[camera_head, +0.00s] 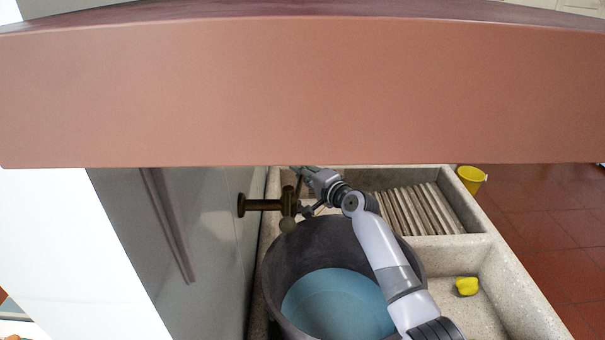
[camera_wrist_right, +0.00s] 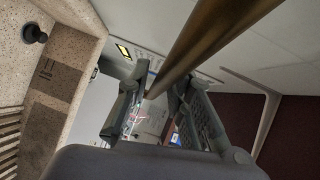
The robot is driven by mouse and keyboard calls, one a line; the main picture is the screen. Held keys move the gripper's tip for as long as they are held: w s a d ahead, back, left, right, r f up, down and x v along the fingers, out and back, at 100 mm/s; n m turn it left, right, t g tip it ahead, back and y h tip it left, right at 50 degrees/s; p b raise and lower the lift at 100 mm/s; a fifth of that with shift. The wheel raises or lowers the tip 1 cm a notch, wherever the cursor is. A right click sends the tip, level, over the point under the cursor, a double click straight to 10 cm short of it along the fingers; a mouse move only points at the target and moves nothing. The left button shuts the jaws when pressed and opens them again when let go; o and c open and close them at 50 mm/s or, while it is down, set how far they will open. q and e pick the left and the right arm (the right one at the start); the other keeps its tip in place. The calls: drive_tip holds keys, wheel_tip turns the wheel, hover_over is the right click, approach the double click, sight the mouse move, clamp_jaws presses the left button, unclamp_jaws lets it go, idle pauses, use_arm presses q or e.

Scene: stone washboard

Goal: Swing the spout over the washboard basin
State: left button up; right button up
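The brass tap (camera_head: 262,204) sticks out from the wall at the left, above the dark bucket. Its spout is largely hidden by my right gripper (camera_head: 305,176), which is at the tap, its tips partly under the beam's edge. In the right wrist view a brass pipe (camera_wrist_right: 213,40), apparently the spout, runs from the top right down to between the fingers of my right gripper (camera_wrist_right: 158,80). The fingers stand apart; I cannot tell whether they touch it. The washboard basin (camera_head: 452,241) with its ridged slab lies to the right of the tap. My left gripper is out of view.
A dark bucket (camera_head: 277,265) with blue water stands below the tap, under my right arm. A yellow duck-like toy (camera_head: 467,286) lies in the front basin. A yellow cup (camera_head: 471,178) is at the far right. A wide reddish-brown beam (camera_head: 300,95) hides the upper scene.

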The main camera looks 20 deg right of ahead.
clamp_jaws()
idle(0.4)
